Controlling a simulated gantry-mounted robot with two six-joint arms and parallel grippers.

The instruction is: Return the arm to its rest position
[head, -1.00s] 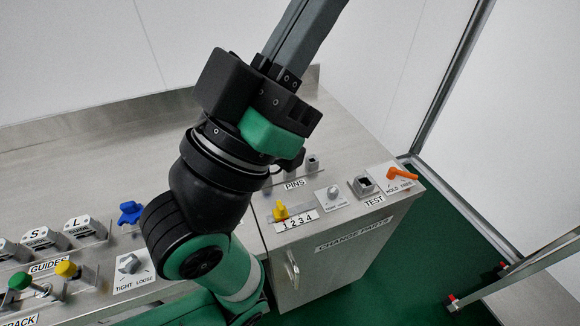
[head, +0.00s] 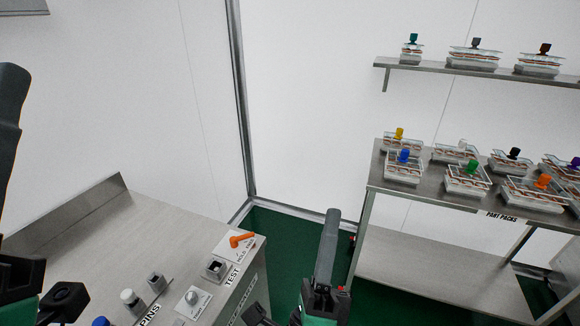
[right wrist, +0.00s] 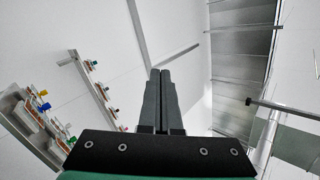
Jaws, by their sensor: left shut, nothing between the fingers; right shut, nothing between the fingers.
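My left gripper (head: 14,80) shows at the left edge of the head view, partly cut off, its dark fingers pointing up in front of the bench and wall. It appears shut with nothing in it. My right gripper (head: 333,216) stands in the lower middle of the head view, fingers upright and together, over the green floor between the bench and the rack. In the right wrist view its fingers (right wrist: 160,76) lie side by side, shut and empty. Neither gripper touches anything that I can see.
The steel bench (head: 110,225) at left carries an orange handle (head: 242,240), a TEST socket (head: 215,268) and small knobs. A steel rack (head: 440,262) at right holds several part packs with coloured knobs, below a wall shelf (head: 480,72) with 3 more. Green floor lies between.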

